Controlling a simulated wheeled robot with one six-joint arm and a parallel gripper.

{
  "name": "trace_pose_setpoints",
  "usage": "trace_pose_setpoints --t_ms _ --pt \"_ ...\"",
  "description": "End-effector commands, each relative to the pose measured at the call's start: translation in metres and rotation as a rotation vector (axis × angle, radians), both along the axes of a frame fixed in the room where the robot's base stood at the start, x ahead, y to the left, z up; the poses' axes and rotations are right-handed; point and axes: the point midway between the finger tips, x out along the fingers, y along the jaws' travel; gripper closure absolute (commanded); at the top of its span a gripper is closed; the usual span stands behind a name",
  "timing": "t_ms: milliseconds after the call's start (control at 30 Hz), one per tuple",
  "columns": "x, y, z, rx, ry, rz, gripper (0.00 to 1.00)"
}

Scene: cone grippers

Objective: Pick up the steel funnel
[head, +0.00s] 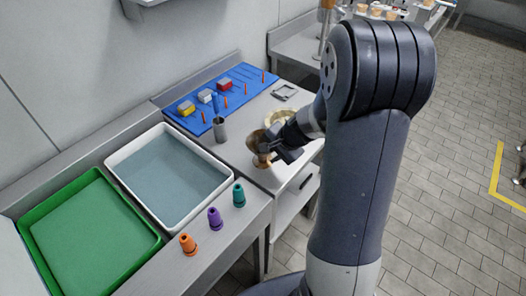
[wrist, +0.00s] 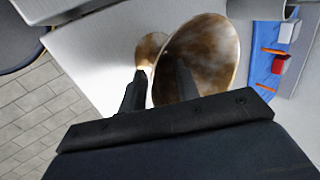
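The steel funnel (head: 259,141) shows brownish reflections and is on the grey bench, just left of my gripper (head: 279,157) in the head view. In the wrist view, the funnel's wide round mouth (wrist: 207,52) faces the camera, with a smaller rounded metal part at its left. My gripper (wrist: 160,72) is over it with its two fingers apart. The right finger overlaps the mouth and the left finger is just outside its left edge. Contact between the fingers and the funnel cannot be told.
A cream bowl-like thing (head: 278,117) is close behind my gripper. A grey cup (head: 219,130) and a blue board (head: 212,103) with coloured blocks stand left.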

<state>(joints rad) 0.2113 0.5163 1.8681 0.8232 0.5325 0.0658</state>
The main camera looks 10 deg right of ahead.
Motion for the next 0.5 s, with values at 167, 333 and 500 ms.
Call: trace_pose_setpoints --t_ms 167,333,500 --pt "0.0004 0.0002 -0.0003 0.001 -0.001 0.0 0.7" --pt "0.0003 0.0001 -0.0003 0.0 0.0 0.0 0.8" --pt "0.0002 0.0 -0.0003 0.0 0.0 0.0 0.94"
